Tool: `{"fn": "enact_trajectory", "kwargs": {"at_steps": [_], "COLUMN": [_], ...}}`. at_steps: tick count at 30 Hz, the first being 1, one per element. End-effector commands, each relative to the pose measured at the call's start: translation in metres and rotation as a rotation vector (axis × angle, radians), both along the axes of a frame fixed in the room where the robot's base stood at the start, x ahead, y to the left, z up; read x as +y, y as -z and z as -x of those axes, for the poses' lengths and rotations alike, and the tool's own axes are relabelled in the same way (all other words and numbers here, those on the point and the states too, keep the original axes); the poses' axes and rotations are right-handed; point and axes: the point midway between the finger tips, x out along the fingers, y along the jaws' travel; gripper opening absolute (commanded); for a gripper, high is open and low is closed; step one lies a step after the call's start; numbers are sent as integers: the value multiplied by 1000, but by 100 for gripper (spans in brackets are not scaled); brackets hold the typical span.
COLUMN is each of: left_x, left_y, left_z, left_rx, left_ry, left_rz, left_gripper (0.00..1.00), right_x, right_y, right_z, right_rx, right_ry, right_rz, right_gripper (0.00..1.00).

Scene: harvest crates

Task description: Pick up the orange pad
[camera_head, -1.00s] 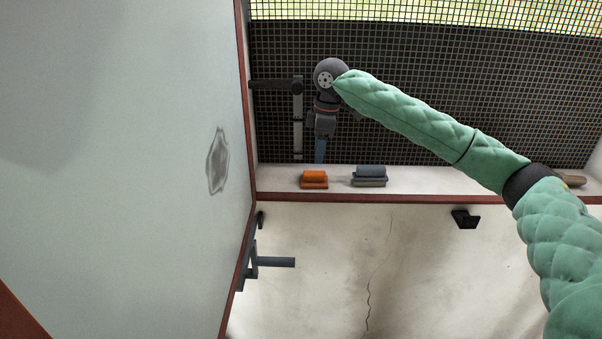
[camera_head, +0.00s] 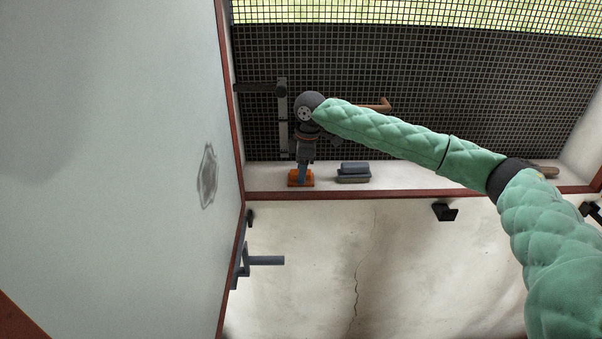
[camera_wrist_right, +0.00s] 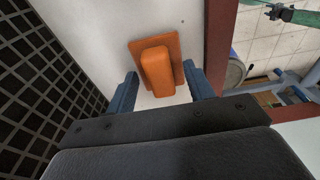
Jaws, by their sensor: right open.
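The orange pad (camera_head: 294,180) lies on the white ledge (camera_head: 400,178) below the mesh, near its left end. In the right wrist view the orange pad (camera_wrist_right: 157,66) shows a flat base with a raised block on top. My right gripper (camera_head: 303,180) points down at the pad, and its blue fingers cover part of it in the head view. In the right wrist view my right gripper (camera_wrist_right: 163,88) is open, with one finger on each side of the pad's near end. I cannot tell whether the fingers touch it. My left gripper is not in view.
A grey-blue pad (camera_head: 353,171) lies on the ledge just right of the orange one. A dark mesh (camera_head: 450,90) rises behind the ledge, and a pale panel (camera_head: 120,150) stands at the left. A red-brown edge (camera_head: 400,193) runs along the ledge's front.

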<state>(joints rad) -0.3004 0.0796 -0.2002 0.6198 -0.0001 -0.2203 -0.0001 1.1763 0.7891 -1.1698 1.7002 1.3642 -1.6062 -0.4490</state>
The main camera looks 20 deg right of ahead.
Motion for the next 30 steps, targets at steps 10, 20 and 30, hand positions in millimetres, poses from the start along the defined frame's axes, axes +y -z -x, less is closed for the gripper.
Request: {"fn": "enact_trajectory", "kwargs": {"at_steps": [10, 20, 30], "left_x": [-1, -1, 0], "left_y": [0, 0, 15], "left_z": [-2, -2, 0], "left_rx": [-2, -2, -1], "left_ry": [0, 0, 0], "left_rz": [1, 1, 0], "left_gripper": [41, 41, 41], "right_x": [0, 0, 2], "right_y": [2, 1, 0], "right_z": [0, 0, 3], "right_rx": [-1, -1, -1], "right_ry": [0, 0, -1], "right_rz": [0, 0, -1], "right_gripper": [35, 4, 4]}}
